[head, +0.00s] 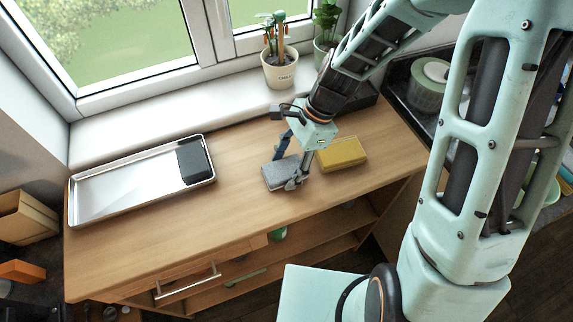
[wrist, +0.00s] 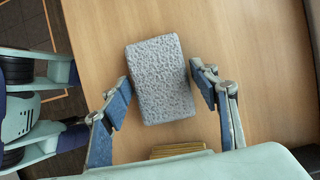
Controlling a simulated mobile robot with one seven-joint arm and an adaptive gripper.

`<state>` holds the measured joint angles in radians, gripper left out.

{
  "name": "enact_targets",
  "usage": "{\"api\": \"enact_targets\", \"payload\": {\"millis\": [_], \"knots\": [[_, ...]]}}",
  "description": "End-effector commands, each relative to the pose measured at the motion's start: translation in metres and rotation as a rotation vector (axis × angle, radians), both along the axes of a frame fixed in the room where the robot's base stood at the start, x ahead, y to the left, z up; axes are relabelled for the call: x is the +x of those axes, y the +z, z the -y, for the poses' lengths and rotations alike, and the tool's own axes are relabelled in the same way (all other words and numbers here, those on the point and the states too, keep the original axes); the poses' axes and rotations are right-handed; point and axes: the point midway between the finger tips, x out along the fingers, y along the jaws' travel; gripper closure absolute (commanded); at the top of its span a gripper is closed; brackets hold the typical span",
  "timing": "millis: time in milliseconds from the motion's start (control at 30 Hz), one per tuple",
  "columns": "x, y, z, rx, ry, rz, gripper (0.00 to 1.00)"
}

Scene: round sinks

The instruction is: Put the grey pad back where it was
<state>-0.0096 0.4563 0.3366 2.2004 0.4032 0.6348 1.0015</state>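The grey pad (head: 279,175), a rough-textured block, lies flat on the wooden table near its front edge. In the wrist view the grey pad (wrist: 160,85) is upright in the picture, between the fingers. My gripper (head: 287,170) is over it and points down. In the wrist view my gripper (wrist: 160,75) is open, with one finger on each side of the pad. The right fingertip is very close to the pad's edge, and so is the left; contact cannot be told. In the head view, a finger hides part of the pad.
A yellow sponge-like block (head: 342,153) lies just right of the pad. A metal tray (head: 120,190) with a dark block (head: 194,160) is at the left. Potted plants (head: 281,70) stand on the windowsill. The table between tray and pad is clear.

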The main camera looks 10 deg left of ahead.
Motion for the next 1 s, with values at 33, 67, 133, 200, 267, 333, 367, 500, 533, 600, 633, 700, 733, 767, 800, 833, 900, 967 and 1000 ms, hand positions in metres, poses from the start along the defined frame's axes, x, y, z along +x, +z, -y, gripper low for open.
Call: {"api": "enact_targets", "payload": {"millis": [33,67,133,200,267,333,367,500,533,600,633,700,733,767,800,833,900,967,1000], "knots": [[0.0,0.0,0.0,0.0,0.0,0.0,0.37],[0.0,0.0,0.0,0.0,0.0,0.0,0.37],[0.0,0.0,0.0,0.0,0.0,0.0,0.37],[0.0,0.0,0.0,0.0,0.0,0.0,0.37],[0.0,0.0,0.0,0.0,0.0,0.0,0.37],[0.0,0.002,0.0,0.0,0.0,0.0,0.37],[0.0,0.003,0.0,0.0,0.0,0.0,0.37],[0.005,0.016,0.005,0.0,-0.002,0.004,0.37],[0.006,0.021,0.007,0.0,-0.003,0.005,0.37],[0.008,0.034,0.012,0.0,-0.003,0.006,0.37],[0.01,0.04,0.014,0.001,-0.004,0.007,0.37],[0.013,0.055,0.019,0.0,-0.002,0.006,0.37],[0.014,0.061,0.021,0.0,-0.003,0.008,0.37],[0.016,0.067,0.023,0.0,-0.003,0.006,0.37],[0.017,0.075,0.026,0.0,-0.003,0.006,0.37],[0.019,0.08,0.028,0.0,-0.003,0.006,0.37],[0.02,0.091,0.032,0.0,-0.002,0.004,0.37],[0.022,0.099,0.035,0.0,-0.002,0.003,0.37],[0.022,0.103,0.036,0.0,-0.002,0.002,0.37]]}}
